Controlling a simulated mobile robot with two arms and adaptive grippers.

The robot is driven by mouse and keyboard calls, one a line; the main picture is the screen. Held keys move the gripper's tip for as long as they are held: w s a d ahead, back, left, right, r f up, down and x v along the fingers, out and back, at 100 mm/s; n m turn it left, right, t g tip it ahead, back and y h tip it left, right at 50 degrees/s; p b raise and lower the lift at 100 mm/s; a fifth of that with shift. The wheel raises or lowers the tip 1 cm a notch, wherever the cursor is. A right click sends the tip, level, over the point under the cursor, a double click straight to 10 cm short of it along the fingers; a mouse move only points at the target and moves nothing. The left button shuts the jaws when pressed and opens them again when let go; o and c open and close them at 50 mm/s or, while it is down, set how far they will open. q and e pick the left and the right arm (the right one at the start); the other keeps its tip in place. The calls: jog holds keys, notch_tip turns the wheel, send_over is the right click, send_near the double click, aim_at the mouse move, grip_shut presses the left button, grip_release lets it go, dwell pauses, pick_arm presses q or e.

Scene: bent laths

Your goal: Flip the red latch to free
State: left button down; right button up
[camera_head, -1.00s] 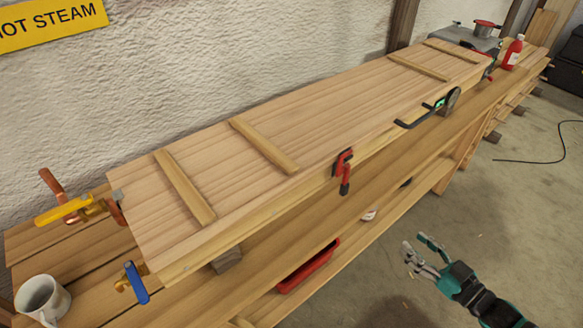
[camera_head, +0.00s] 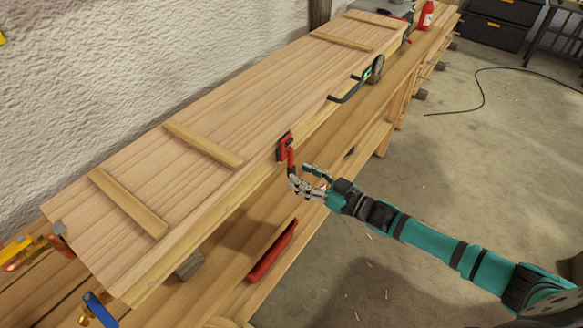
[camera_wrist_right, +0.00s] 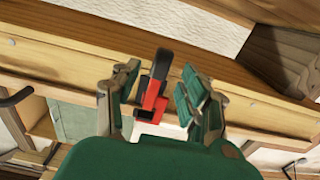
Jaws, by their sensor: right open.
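The red latch (camera_head: 285,150) is mounted on the front edge of the long wooden box (camera_head: 225,115), with its handle hanging down. My right gripper (camera_head: 306,182) is just in front of and below it in the head view, its fingers beside the handle's lower end. In the right wrist view the red and black latch (camera_wrist_right: 153,90) shows between the two open fingers of the gripper (camera_wrist_right: 155,95). I cannot tell whether a finger touches it. My left gripper is out of view.
A black lever with a green mark (camera_head: 350,88) sits further along the box's front edge. Blue (camera_head: 99,309) and orange (camera_head: 30,250) handles are at the near end. A red tray (camera_head: 271,252) lies below. The floor to the right is mostly clear, with a cable (camera_head: 482,95).

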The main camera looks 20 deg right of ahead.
aim_at(294, 172)
jog(key=shift+x, duration=2.05)
jog(key=shift+c, duration=0.4)
grip_shut()
